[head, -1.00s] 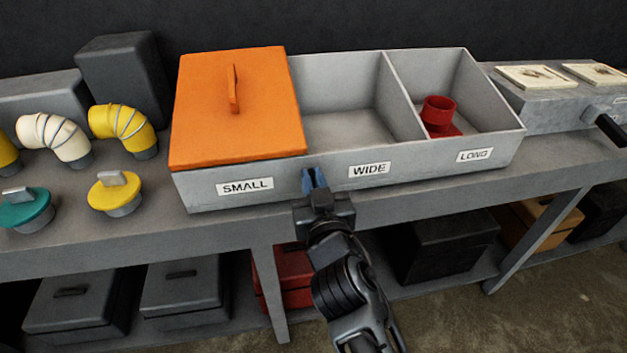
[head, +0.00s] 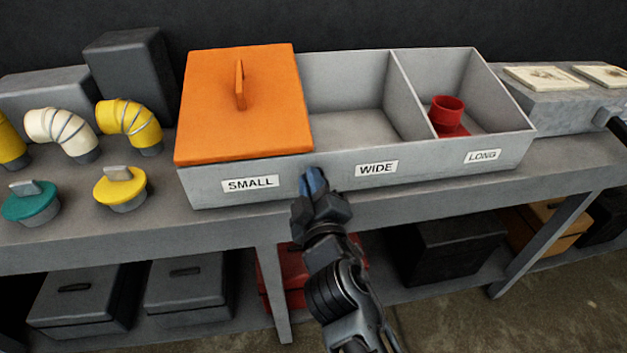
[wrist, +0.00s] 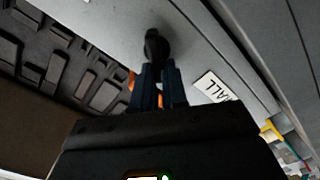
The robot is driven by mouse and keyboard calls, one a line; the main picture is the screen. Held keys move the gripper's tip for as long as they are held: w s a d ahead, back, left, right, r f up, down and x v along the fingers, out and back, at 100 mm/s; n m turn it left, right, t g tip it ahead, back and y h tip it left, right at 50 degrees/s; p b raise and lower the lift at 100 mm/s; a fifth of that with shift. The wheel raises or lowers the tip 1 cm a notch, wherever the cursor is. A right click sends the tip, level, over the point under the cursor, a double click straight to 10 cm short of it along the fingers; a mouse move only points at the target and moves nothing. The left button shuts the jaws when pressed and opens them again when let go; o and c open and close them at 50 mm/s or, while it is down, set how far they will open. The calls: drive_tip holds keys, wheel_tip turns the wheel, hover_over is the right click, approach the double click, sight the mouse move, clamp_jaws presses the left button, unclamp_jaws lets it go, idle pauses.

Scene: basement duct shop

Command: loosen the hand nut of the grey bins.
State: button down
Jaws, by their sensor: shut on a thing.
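The grey bins (head: 345,182) stand on the bench as one three-part box with labels SMALL, WIDE and LONG on the front wall. An orange lid (head: 222,118) covers the SMALL part. My gripper (head: 314,182) is at the front wall between the SMALL and WIDE labels. In the wrist view, its blue fingers (wrist: 155,80) are shut on the dark hand nut (wrist: 154,45) at the wall. In the head view the gripper hides the nut.
A red fitting (head: 447,112) lies in the LONG part; the WIDE part looks empty. Yellow and cream elbows (head: 62,132), a teal cap (head: 31,204) and a yellow cap (head: 121,188) stand to the left. Several cases sit on the lower shelf.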

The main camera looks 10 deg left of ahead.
drive_tip(key=shift+s+a+f+n+p, duration=0.1)
drive_tip(key=shift+f+n+p, duration=0.1)
drive_tip(key=shift+n, duration=1.05)
drive_tip(key=shift+w+a+f+n+p, duration=0.1)
drive_tip(key=shift+f+n, duration=0.15)
drive_tip(key=shift+n, duration=1.05)
drive_tip(key=shift+s+a+f+n+p, duration=0.1)
drive_tip(key=shift+f+n+p, duration=0.1)
drive_tip(key=shift+n, duration=1.05)
drive_tip(key=c, duration=1.2)
unclamp_jaws()
drive_tip(key=shift+o, duration=0.2)
drive_tip(key=shift+d, duration=0.1)
drive_tip(key=v, duration=0.7)
drive_tip(key=shift+s+b, duration=0.3)
drive_tip(key=shift+s, duration=0.1)
drive_tip(key=shift+d, duration=0.15)
